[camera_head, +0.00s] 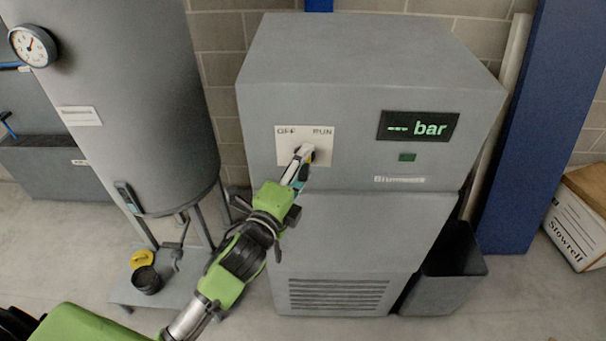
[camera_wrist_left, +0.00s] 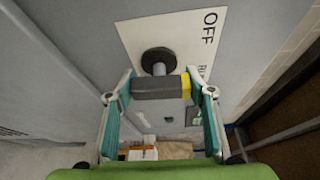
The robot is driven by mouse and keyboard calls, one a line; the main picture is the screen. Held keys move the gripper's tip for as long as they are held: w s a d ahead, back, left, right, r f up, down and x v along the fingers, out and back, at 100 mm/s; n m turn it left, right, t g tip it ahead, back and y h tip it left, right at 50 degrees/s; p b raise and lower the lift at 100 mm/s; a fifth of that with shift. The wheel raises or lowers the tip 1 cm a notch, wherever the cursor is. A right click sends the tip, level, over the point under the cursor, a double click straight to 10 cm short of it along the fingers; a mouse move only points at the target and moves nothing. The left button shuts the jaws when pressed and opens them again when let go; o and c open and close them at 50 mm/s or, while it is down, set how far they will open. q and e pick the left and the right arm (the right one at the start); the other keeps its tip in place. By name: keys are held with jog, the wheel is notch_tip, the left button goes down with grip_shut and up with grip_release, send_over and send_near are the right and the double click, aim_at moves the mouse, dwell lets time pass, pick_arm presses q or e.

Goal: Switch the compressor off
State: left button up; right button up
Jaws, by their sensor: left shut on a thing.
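The compressor is a grey cabinet (camera_head: 345,235) in the middle of the head view. Its white switch plate (camera_head: 283,152) carries the words OFF at left and RUN at right. My left gripper (camera_head: 303,155) reaches up to this plate. In the left wrist view the left gripper (camera_wrist_left: 162,88) is shut on the switch handle (camera_wrist_left: 158,89), a dark grey bar with a yellow end, in front of a round black boss (camera_wrist_left: 158,57). The yellow end lies towards the plate's RUN side. In the head view the fingers hide most of the handle. My right gripper is not in view.
A dark display (camera_head: 418,126) shows dashes and "bar", with a small green light (camera_head: 407,157) below. A grey tank (camera_head: 130,100) with a gauge (camera_head: 33,46) stands at left. A dark bin (camera_head: 445,275), blue post (camera_head: 530,130) and carton (camera_head: 580,225) stand at right.

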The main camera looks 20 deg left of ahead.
pick_arm(q)
jog(key=n+b, duration=0.1)
jog(key=n+t+b, duration=0.1)
jog(key=n+b, duration=0.1)
jog(key=n+t+b, duration=0.1)
jog(key=n+b, duration=0.1)
jog(key=shift+f, duration=0.35)
jog(key=shift+r+n+t+y+b, duration=0.1)
jog(key=shift+n+t+y+b, duration=0.2)
jog(key=shift+n+b, duration=0.65)
jog(key=shift+r+n+t+y+b, duration=0.1)
jog(key=shift+n+t+y+b, duration=0.15)
jog(key=shift+n+b, duration=0.7)
jog(key=shift+n, duration=0.3)
jog(key=o, duration=1.1)
jog(key=shift+s, duration=0.1)
jog(key=v, duration=1.1)
jog(key=shift+s+f, duration=0.15)
jog(key=shift+s, duration=0.2)
